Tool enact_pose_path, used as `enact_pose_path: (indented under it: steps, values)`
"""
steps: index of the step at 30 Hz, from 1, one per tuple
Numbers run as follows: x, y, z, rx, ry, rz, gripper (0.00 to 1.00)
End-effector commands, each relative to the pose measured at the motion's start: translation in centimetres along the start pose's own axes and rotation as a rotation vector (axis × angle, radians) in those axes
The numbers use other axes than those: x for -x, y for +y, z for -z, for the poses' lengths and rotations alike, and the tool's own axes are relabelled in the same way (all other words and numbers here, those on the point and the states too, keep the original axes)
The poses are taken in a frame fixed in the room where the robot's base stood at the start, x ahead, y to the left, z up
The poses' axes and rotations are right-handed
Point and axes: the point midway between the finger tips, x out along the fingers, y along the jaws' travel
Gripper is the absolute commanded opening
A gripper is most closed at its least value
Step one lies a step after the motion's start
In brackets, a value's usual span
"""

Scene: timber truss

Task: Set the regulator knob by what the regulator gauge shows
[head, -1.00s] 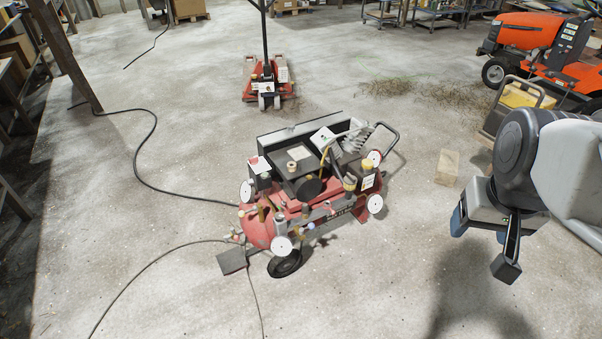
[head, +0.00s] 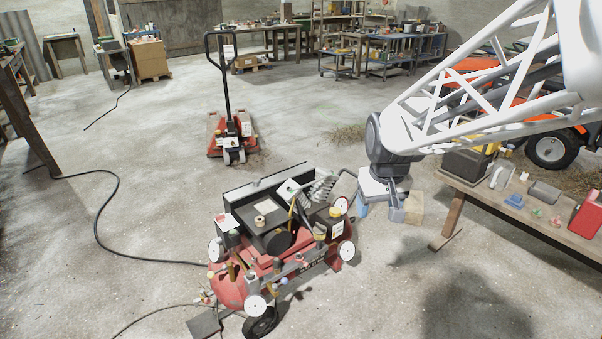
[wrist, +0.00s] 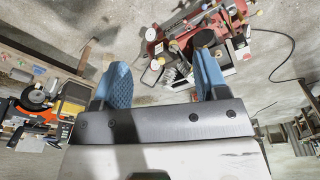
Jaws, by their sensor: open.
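A red air compressor (head: 232,292) with a black motor stands on the concrete floor at the lower middle of the head view. Several white round gauges sit around it, including a front one (head: 254,306), a left one (head: 216,249) and a right one (head: 345,250). Their readings are too small to make out, and I cannot tell which is the regulator's. Small coloured knobs and brass fittings crowd its front end. My gripper (head: 380,211) is open and empty, right of the compressor and apart from it. In the wrist view the compressor (wrist: 157,48) shows beyond the blue fingertips.
A workbench (head: 530,208) with tools and a red can stands at the right. A red pallet jack (head: 232,140) stands behind the compressor. A dark hose (head: 105,228) runs over the floor at the left. An orange mower (head: 572,140) is partly behind my arm.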

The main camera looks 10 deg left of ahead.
Motion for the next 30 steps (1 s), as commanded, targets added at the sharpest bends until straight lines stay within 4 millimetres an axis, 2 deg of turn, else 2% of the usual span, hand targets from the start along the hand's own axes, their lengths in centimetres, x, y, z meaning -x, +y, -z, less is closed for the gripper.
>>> enact_pose_path:
  steps: [3, 15, 30]
  values:
    - [-1.6, -0.9, 2.4, 0.035, -0.011, 0.005, 0.67]
    - [-7.4, -4.4, 9.9, 0.145, -0.033, 0.019, 0.67]
    - [-16.6, -10.2, 17.7, 0.284, -0.061, 0.035, 0.67]
